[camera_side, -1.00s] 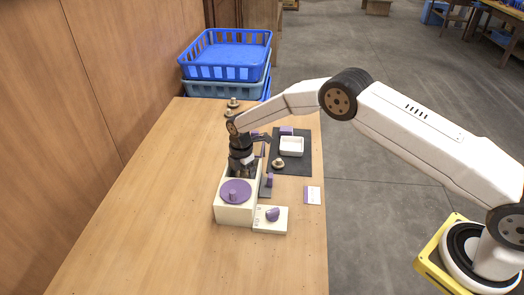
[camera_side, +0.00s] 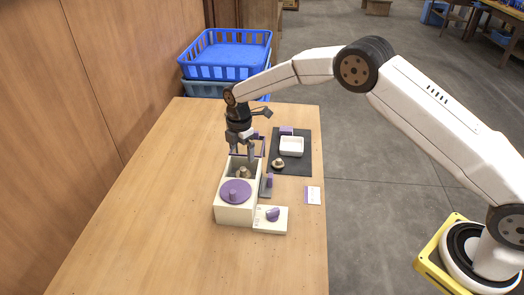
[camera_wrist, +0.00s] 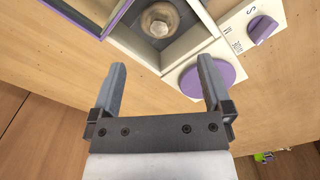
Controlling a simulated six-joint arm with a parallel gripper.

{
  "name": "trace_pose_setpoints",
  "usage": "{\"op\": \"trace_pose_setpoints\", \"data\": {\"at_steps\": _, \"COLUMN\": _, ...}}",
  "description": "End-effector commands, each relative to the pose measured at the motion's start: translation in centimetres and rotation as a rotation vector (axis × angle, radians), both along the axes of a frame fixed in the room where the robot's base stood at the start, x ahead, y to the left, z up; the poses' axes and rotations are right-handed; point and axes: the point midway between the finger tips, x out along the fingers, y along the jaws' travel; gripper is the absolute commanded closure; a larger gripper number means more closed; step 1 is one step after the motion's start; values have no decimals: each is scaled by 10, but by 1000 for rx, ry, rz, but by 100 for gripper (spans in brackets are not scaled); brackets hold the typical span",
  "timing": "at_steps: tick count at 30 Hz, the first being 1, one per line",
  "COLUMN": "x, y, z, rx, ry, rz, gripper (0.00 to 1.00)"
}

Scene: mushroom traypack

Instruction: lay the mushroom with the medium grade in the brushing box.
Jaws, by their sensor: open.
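The brushing box (camera_side: 234,213) is a cream box with an open compartment at its back and a round purple disc (camera_side: 235,191) on its front part. A brownish mushroom (camera_side: 243,172) lies inside the open compartment; the wrist view shows it from above, with a pale round middle (camera_wrist: 158,25). My gripper (camera_side: 243,161) is open and empty, fingers pointing down just above the compartment. Its two fingers (camera_wrist: 162,72) stand apart in the wrist view, with the mushroom beyond them and nothing between them. Another mushroom (camera_side: 278,163) sits on the dark mat (camera_side: 291,169), right of the box.
A white tray (camera_side: 291,153) stands on the mat. A control panel (camera_side: 268,226) with a purple knob (camera_side: 273,214) adjoins the box's front right. A white card (camera_side: 312,196) lies near the table's right edge. Blue crates (camera_side: 224,73) are stacked behind. The table's left is clear.

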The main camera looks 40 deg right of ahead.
Motion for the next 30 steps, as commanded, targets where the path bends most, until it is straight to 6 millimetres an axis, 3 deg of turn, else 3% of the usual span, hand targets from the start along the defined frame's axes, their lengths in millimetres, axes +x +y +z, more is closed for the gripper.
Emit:
{"op": "trace_pose_setpoints", "data": {"at_steps": 3, "x": 0, "y": 0, "z": 16, "rx": 0, "ry": -2, "rz": 0, "gripper": 0}}
{"op": "trace_pose_setpoints", "data": {"at_steps": 9, "x": 0, "y": 0, "z": 29, "rx": 0, "ry": 0, "rz": 0, "gripper": 0}}
{"op": "trace_pose_setpoints", "data": {"at_steps": 30, "x": -1, "y": -1, "z": 32, "rx": 0, "ry": -2, "rz": -8, "gripper": 0}}
